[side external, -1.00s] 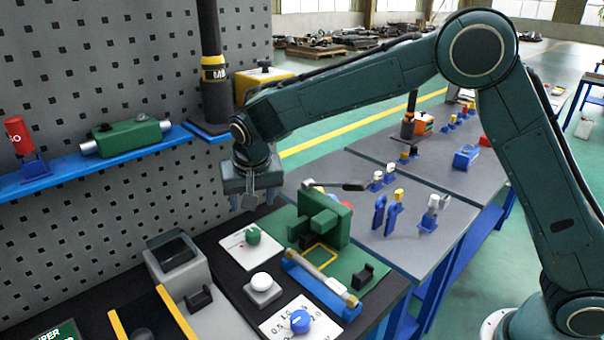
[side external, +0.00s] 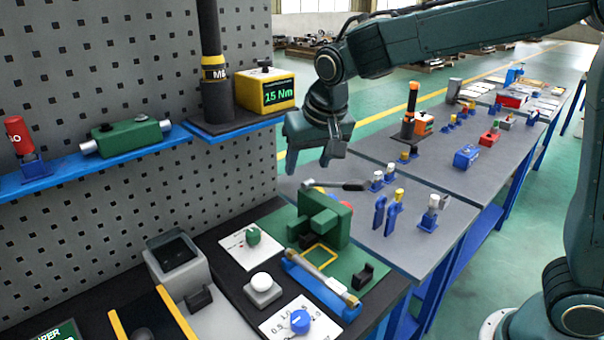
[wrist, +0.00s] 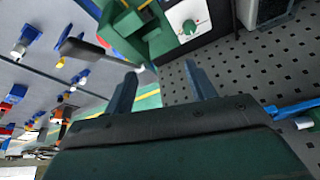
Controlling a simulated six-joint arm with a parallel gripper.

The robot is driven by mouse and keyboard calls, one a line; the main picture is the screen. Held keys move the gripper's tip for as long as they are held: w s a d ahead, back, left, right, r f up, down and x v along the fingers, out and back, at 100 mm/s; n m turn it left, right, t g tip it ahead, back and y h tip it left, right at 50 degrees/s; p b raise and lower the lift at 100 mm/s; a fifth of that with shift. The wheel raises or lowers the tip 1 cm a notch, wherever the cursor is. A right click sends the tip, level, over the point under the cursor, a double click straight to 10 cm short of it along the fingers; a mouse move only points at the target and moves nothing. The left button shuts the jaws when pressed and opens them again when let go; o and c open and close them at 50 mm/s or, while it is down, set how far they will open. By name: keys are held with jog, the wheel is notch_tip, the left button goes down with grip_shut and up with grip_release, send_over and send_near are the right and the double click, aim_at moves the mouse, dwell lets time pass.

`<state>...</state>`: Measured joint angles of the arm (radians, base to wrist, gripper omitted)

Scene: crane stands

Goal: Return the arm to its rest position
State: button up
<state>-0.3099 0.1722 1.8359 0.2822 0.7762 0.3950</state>
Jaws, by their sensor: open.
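My gripper (side external: 308,164) hangs in the air in the side view, pointing down, near the right end of the pegboard and above the back of the bench. It is open and empty. In the wrist view its two blue-grey fingers (wrist: 163,82) stand apart with nothing between them. The dark green arm reaches in from the right and is raised clear of the bench.
A green fixture (side external: 322,222) and a white-capped button box (side external: 262,287) stand on the near bench. A yellow box reading 15 Nm (side external: 265,90) sits on the blue shelf (side external: 240,127) to the gripper's left. A grey bench (side external: 440,240) with blue holders lies right.

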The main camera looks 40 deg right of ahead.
jog(key=s+d+r+n, duration=0.1)
jog(key=s+d+r, duration=0.15)
jog(key=s, duration=0.45)
jog(key=s+d+r+n, duration=0.1)
jog(key=s+d+r, duration=0.1)
jog(key=s+d, duration=0.35)
jog(key=s+f+n+t+y, duration=0.1)
jog(key=s+f, duration=0.1)
jog(key=s, duration=1.2)
jog(key=shift+s+d+f+n, duration=0.15)
jog(key=shift+f+n, duration=0.15)
jog(key=shift+f, duration=0.05)
jog(key=o, duration=0.9)
jog(key=shift+w+r, duration=0.1)
jog(key=shift+w, duration=0.1)
jog(key=shift+o, duration=0.3)
jog(key=shift+w+r, duration=0.15)
jog(key=shift+w, duration=0.1)
jog(key=w+a+g, duration=0.2)
jog(key=w+a, duration=0.3)
jog(key=w, duration=0.4)
jog(key=w+a+g, duration=0.3)
jog(key=w+a, duration=0.3)
jog(key=w, duration=0.4)
jog(key=shift+a, duration=0.3)
jog(key=shift+w, duration=0.1)
